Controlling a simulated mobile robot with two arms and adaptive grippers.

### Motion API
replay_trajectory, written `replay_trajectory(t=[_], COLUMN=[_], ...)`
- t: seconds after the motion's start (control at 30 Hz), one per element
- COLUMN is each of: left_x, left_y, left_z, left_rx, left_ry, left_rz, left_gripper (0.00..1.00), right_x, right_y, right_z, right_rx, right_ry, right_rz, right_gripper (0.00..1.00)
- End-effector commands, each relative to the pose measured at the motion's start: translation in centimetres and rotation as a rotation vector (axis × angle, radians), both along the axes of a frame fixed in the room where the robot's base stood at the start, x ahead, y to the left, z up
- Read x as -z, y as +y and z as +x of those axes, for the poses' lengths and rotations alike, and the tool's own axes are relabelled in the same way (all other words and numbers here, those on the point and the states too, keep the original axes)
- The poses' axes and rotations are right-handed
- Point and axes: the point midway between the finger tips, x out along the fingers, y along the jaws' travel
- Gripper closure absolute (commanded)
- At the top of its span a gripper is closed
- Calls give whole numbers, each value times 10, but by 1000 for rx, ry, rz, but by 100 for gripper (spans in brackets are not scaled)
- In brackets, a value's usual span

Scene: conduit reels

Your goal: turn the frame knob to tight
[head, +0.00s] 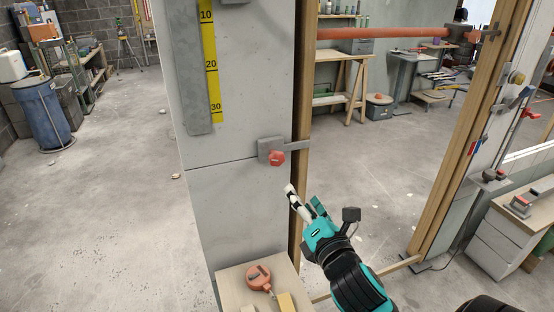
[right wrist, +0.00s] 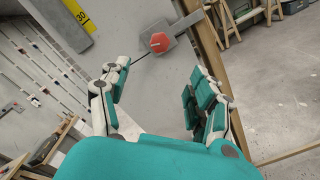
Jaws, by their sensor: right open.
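The frame knob (head: 277,158) is a red knob on a grey metal bracket (head: 265,147), fixed to the edge of a grey panel beside a wooden post. It also shows in the right wrist view (right wrist: 159,43), ahead of and between the fingers. My right gripper (head: 302,195) is teal and white, below and a little right of the knob. In the right wrist view its fingers are spread apart with nothing between them, and the knob is beyond the fingertips. No marking for tight can be read. My left gripper is not in view.
The wooden post (head: 302,85) rises close to the gripper. A red-orange conduit (head: 375,33) crosses the opening. Open floor lies left.

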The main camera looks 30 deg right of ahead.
Motion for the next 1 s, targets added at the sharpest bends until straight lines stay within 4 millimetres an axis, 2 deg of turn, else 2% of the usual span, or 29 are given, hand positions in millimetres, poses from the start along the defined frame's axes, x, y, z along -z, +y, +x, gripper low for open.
replay_trajectory(t=[0.23, 0.3, 0.7, 0.83, 1.0], left_x=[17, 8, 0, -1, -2], left_y=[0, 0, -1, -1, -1], left_z=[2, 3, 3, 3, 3], left_rx=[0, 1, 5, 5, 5], left_ry=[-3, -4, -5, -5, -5], left_rz=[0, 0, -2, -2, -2], left_gripper=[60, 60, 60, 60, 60], right_x=[0, -4, -3, -2, -1], right_y=[-8, -12, -35, -40, -44], right_z=[29, 44, 128, 148, 162], right_rx=[0, 2, 2, 1, -1], right_ry=[-8, -3, -1, -1, -1], right_rz=[-14, -10, -6, -5, -6], right_gripper=[37, 37, 37, 37, 37])
